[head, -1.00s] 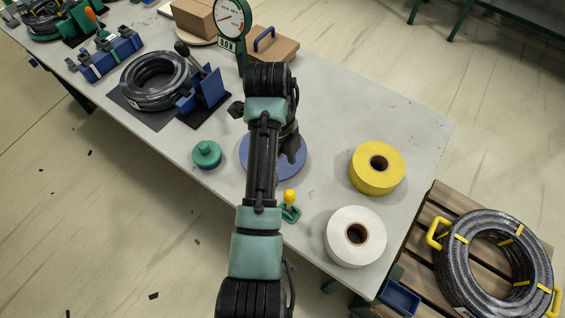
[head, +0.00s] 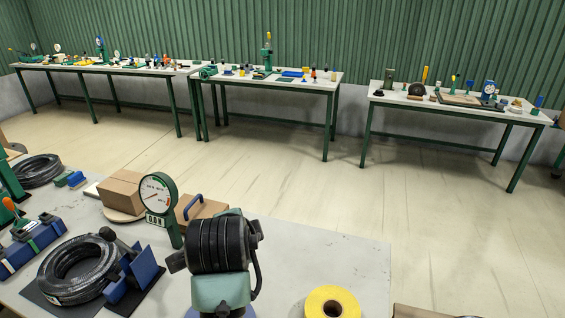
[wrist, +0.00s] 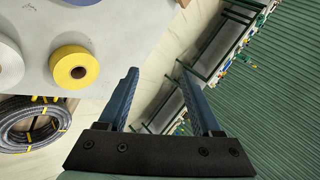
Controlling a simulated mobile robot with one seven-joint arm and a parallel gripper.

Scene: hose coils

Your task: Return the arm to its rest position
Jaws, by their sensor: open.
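My gripper (wrist: 158,100) shows in the wrist view with its two blue fingers apart and nothing between them. It is above the floor beyond the table edge, apart from everything. In the head view my arm rises at the bottom centre over the grey table (head: 340,258); the gripper itself is out of that picture.
A dial gauge (head: 156,194), cardboard boxes (head: 122,190) and a black hose coil (head: 75,270) stand left of my arm. A yellow roll (head: 332,303) is at the right. The wrist view shows a large hose coil (wrist: 18,128). Benches line the green wall; the floor between is clear.

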